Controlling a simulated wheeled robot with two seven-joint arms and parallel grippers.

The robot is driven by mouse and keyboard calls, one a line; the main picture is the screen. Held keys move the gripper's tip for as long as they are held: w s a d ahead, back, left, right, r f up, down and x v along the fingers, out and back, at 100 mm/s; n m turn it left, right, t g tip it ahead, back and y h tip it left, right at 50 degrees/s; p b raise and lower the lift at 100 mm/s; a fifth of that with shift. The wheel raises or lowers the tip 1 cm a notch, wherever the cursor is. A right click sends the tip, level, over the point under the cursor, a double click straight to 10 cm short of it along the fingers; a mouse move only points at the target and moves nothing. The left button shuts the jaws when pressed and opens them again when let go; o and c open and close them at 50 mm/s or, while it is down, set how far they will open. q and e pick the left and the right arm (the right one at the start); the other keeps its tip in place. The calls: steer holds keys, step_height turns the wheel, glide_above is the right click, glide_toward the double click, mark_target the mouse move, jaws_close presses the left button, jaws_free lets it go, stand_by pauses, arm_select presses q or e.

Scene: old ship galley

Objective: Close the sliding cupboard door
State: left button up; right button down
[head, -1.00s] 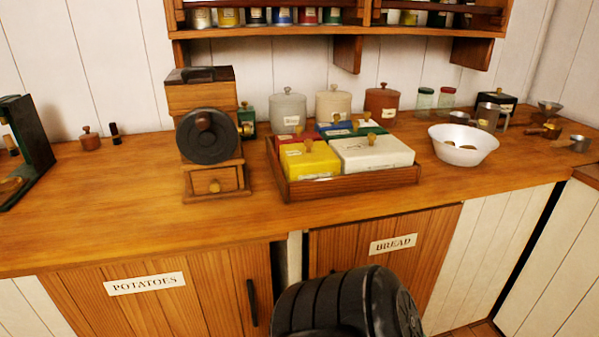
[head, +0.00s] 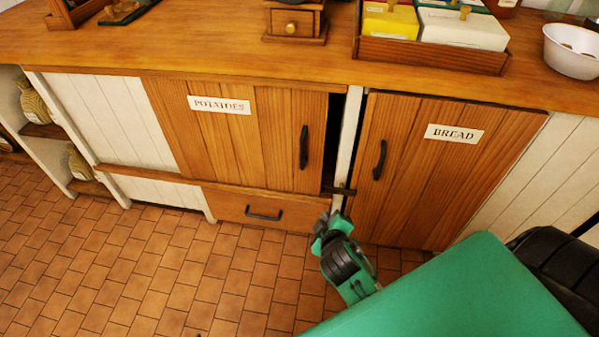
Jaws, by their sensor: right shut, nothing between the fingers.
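The wooden cupboard door labelled POTATOES (head: 235,135) is under the counter in the head view. It has a dark vertical handle (head: 304,147) near its right edge. A narrow dark gap (head: 336,135) shows between that edge and the white post (head: 350,125), so the door stands slightly open. My right gripper (head: 338,191) is low in front of the foot of the post, just right of the door's lower right corner. It is shut and empty. I cannot tell whether it touches the door or post.
The BREAD door (head: 415,175) with its own handle is right of the post. A drawer (head: 258,207) sits below the POTATOES door. White panelling (head: 110,118) and open shelves (head: 45,131) are to the left. The tiled floor (head: 130,265) in front is clear.

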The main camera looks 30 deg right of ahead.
steer(key=w+a+r+n+t+y+b, duration=0.2)
steer(key=w+a+n+t+y, duration=0.15)
steer(key=w+n+t, duration=0.55)
arm_select(q)
steer(key=d+t, duration=0.1)
steer(key=d+r+t+h, duration=0.1)
steer(key=w+d+t+h, duration=0.1)
steer(key=d, duration=0.1)
steer(key=shift+r, duration=0.4)
arm_select(e)
steer(key=w+d+n+g, duration=0.1)
steer(key=w+d, duration=0.3)
steer(key=w, duration=0.5)
steer(key=shift+w+d+n+g+h, duration=0.2)
steer(key=shift+w+n+g+h, duration=0.15)
steer(key=shift+g, duration=0.35)
steer(key=shift+f, duration=0.1)
arm_select(q)
steer(key=shift+a+r, duration=0.1)
steer(key=shift+a, duration=0.2)
arm_select(e)
steer(key=s+d, duration=0.1)
steer(key=d, duration=0.1)
steer(key=s+d, duration=0.2)
steer(key=shift+d, duration=0.1)
arm_select(q)
steer(key=shift+w, duration=0.1)
